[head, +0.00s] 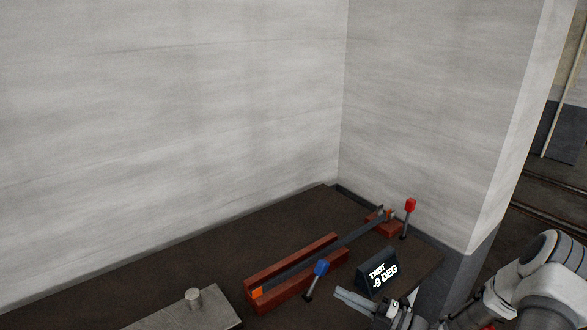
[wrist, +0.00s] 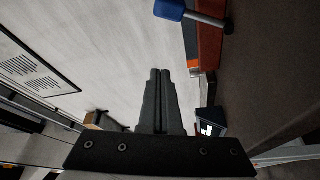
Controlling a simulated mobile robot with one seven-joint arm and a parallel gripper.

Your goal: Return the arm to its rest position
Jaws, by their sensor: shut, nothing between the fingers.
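My gripper (head: 355,302) is at the lower right of the head view, beside the front of the dark bench top. In the wrist view my gripper (wrist: 160,74) points away from the camera with its two dark fingers together and nothing between them. My arm comes in from the right edge of the head view. The blue-knobbed lever (head: 318,272) stands just left of the fingers, apart from them. The black display (head: 377,273) reading "TWIST -9 DEG" stands just behind the gripper; I cannot tell the exact gap.
A dark bar (head: 325,252) lies along the red-brown bender (head: 292,257). A red-knobbed lever (head: 409,211) stands at its far end. A grey plate with a round knob (head: 194,299) sits at the front left. White walls (head: 170,110) close off the back and right. The bench's left part is clear.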

